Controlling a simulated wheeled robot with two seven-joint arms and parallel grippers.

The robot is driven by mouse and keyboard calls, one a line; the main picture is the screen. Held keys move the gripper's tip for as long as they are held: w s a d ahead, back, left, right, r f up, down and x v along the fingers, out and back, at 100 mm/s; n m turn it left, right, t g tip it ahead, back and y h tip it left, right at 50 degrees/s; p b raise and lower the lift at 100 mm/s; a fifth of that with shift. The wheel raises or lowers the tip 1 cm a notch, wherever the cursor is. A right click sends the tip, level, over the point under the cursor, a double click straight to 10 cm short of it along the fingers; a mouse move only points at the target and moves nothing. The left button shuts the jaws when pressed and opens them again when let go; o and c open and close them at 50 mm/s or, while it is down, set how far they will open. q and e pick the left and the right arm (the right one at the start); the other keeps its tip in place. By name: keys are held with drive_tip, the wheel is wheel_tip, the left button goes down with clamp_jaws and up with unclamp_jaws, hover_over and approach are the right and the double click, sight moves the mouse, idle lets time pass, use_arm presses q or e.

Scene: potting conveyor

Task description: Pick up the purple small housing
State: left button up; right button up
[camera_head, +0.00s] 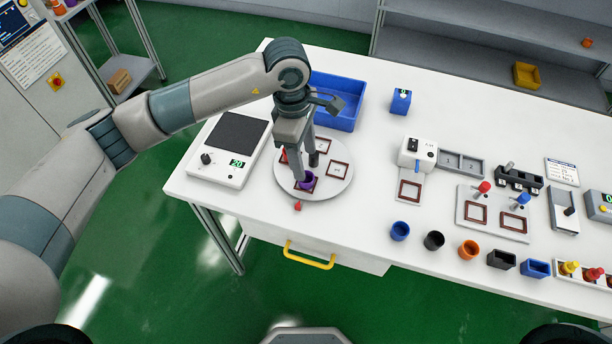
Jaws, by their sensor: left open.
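The purple small housing (307,184) stands on the round light turntable (338,184), near its front left, on a red-brown square frame mark. It looks like a small round cup and is partly hidden by my gripper. My left gripper (306,168) points down over the turntable and is open. One fingertip is at the purple housing, and the other dark fingertip is a little behind and to the right. I cannot tell whether the fingers touch it. My right gripper is not in view.
A scale (221,172) is left of the turntable and a blue bin (343,119) behind it. A red piece (298,206) lies at the front. Blue (400,231), black (434,241) and orange (468,250) cups stand along the front edge. Fixtures fill the right.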

sight(308, 184)
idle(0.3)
use_arm(q)
drive_tip(key=shift+f, duration=0.15)
drive_tip(key=shift+s+f+p, duration=0.35)
drive_tip(key=shift+f+p, duration=0.45)
drive_tip(key=shift+p, duration=0.25)
wheel_tip(308, 184, down, 2)
drive_tip(key=shift+s+f+p, duration=0.1)
drive_tip(key=shift+s+p, duration=0.05)
drive_tip(key=shift+p, duration=0.4)
drive_tip(key=shift+f, duration=0.55)
drive_tip(key=shift+d+f, duration=0.1)
drive_tip(key=c, duration=1.1)
